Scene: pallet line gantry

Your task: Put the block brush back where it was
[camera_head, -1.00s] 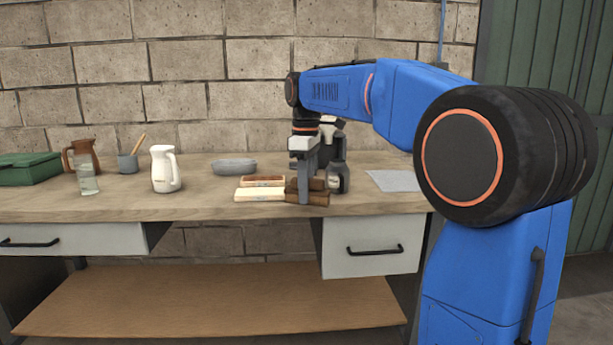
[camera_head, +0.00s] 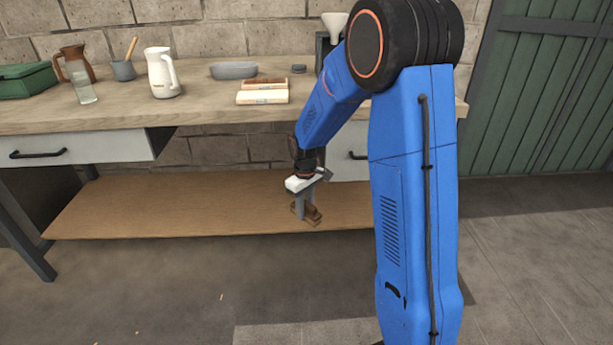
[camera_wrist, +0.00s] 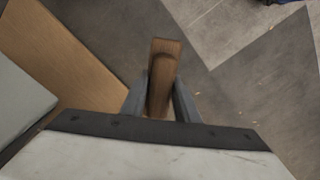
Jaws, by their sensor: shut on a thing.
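My gripper (camera_head: 306,212) is shut on a brown wooden block, which I take to be the block brush (camera_head: 313,214). It hangs low in front of the workbench, below the tabletop and near the front edge of the lower shelf in the head view. In the wrist view the block brush (camera_wrist: 163,75) stands between the two grey fingers (camera_wrist: 160,104), its long brown face toward the camera. Its bristles cannot be made out.
The workbench top (camera_head: 200,112) carries two pale and brown blocks (camera_head: 262,97), a grey bowl (camera_head: 234,70), a white jug (camera_head: 162,73), a glass (camera_head: 83,88) and a green case (camera_head: 27,80). The lower shelf (camera_head: 180,205) is bare. Open floor lies in front.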

